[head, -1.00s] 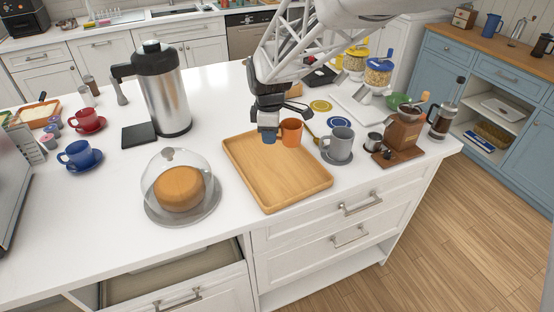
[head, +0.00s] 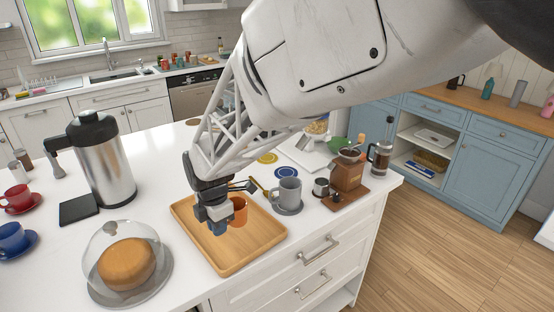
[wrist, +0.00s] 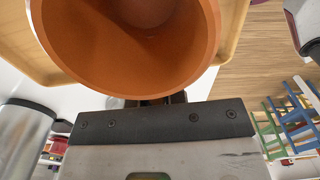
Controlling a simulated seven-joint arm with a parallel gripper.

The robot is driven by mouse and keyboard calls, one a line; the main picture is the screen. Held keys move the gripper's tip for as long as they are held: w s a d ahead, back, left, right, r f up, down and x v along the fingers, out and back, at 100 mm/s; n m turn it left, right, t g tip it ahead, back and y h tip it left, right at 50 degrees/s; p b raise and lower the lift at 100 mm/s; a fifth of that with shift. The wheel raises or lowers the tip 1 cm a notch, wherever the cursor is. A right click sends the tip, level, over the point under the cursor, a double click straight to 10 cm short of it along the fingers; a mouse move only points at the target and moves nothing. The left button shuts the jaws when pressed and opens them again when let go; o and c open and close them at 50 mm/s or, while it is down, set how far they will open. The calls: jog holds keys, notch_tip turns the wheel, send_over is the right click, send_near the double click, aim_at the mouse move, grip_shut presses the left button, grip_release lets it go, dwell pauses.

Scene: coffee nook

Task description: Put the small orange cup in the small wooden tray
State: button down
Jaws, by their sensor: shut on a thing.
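The small orange cup (head: 239,211) is in my gripper (head: 222,222), which is shut on it. The wrist view shows the cup's open mouth and inside (wrist: 135,45) close to the camera, above the gripper's body. The small wooden tray (head: 231,266) lies on the white counter. In the head view the cup and gripper overlap the tray's inside, toward its back half. I cannot tell whether the cup's base touches the tray floor. In the wrist view the tray's rim (wrist: 232,30) shows beside and beyond the cup.
A grey mug (head: 288,191) on a saucer stands right of the tray, with a wooden coffee grinder (head: 347,172) beyond it. A glass-domed cake (head: 127,262) stands to the left. A steel carafe (head: 104,170) stands behind the dome. Bare counter lies between carafe and tray.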

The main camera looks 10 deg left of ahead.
jog(key=w+a, duration=0.3)
jog(key=w+a+f, duration=0.1)
jog(key=w+a, duration=0.2)
jog(key=w, duration=0.1)
jog(key=w+a, duration=0.4)
jog(key=shift+w+f, duration=0.2)
dwell(0.4)
dwell(0.4)
jog(key=shift+w+a, duration=0.15)
jog(key=shift+w, duration=0.05)
jog(key=shift+w+a+f, duration=0.15)
jog(key=shift+f, duration=1.65)
jog(key=shift+f, duration=0.1)
jog(key=c, duration=1.2)
grip_release()
